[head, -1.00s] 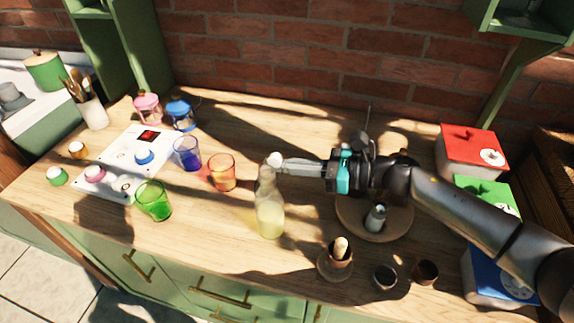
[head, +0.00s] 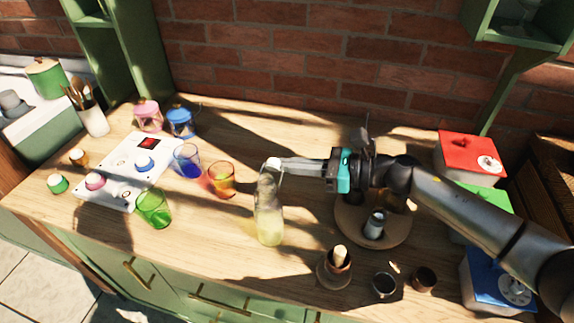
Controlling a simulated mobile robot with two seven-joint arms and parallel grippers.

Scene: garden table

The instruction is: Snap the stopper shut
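A clear glass bottle (head: 270,215) with pale yellow liquid stands upright near the middle of the table. Its white stopper (head: 273,163) is at the top of the neck; the picture is too small to tell whether it is seated or clamped. My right gripper (head: 283,164) reaches in from the right, its fingertips at the stopper and bottle mouth. I cannot tell whether the fingers are closed on the stopper. My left gripper is not in view.
Orange (head: 222,179), blue (head: 187,160) and green (head: 154,208) glasses stand left of the bottle, beside a white panel (head: 122,172). A round wooden tray (head: 347,226), a mortar (head: 334,268) and small dark cups (head: 384,285) stand right. Red, green and blue lidded boxes (head: 468,151) line the right side.

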